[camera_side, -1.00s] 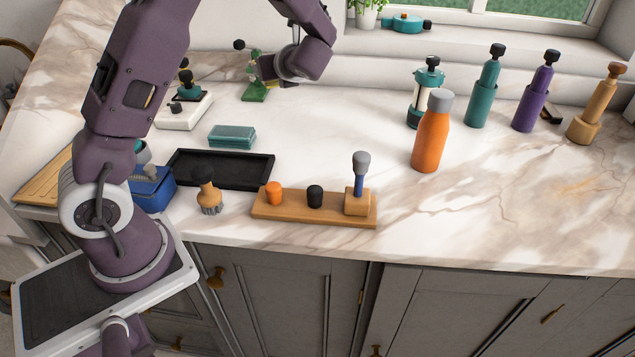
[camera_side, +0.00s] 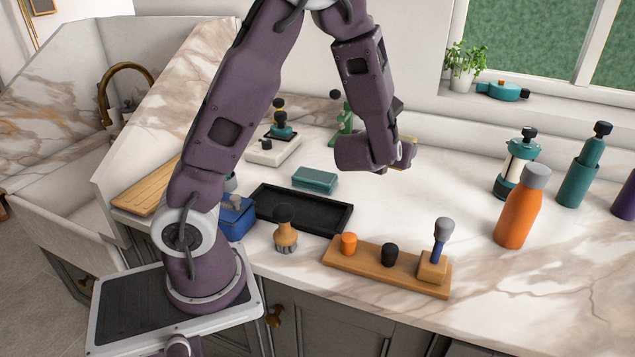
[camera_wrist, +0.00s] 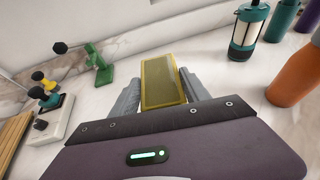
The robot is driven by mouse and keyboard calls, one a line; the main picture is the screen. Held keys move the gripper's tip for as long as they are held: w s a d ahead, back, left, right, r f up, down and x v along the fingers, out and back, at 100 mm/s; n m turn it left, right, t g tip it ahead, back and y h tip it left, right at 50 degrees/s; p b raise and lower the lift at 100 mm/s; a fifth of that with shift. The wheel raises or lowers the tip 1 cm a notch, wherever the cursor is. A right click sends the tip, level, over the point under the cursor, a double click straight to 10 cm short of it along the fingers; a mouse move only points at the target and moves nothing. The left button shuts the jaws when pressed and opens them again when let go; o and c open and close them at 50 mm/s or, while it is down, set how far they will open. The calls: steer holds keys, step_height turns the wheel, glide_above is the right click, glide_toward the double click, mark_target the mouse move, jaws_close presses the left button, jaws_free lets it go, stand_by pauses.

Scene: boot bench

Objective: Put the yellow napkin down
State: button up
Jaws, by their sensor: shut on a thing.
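The yellow napkin (camera_wrist: 163,82) is a flat yellow rectangle held between the two grey fingers of my gripper (camera_wrist: 164,92) in the wrist view. My gripper is shut on it. In the side view, a small yellowish part of the napkin (camera_side: 408,153) shows beside my gripper (camera_side: 402,156), at the back middle of the marble counter. My wrist partly hides it there. I cannot tell whether the napkin touches the counter.
A green stand (camera_wrist: 99,64) is to the left of the napkin, and a glass-bodied press (camera_wrist: 247,30) and orange bottle (camera_wrist: 296,78) are to the right. A black tray (camera_side: 300,208), teal box (camera_side: 315,179) and wooden rack (camera_side: 385,266) stand nearer the front.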

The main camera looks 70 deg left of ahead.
steer(key=s+a+f+n+g+y, duration=0.1)
steer(key=s+a+n+g+y, duration=0.15)
steer(key=a, duration=0.65)
steer(key=s+a+f+n+g+y, duration=0.1)
steer(key=a+f+n+g+y, duration=0.15)
steer(key=a, duration=0.65)
steer(key=shift+n+g+h, duration=0.3)
steer(key=shift+n, duration=0.2)
steer(key=f, duration=0.9)
steer(key=shift+s+a, duration=0.15)
steer(key=shift+a, duration=0.05)
steer(key=shift+f, duration=0.15)
steer(key=shift+f, duration=0.1)
steer(key=o, duration=1.4)
steer(key=shift+c, duration=0.2)
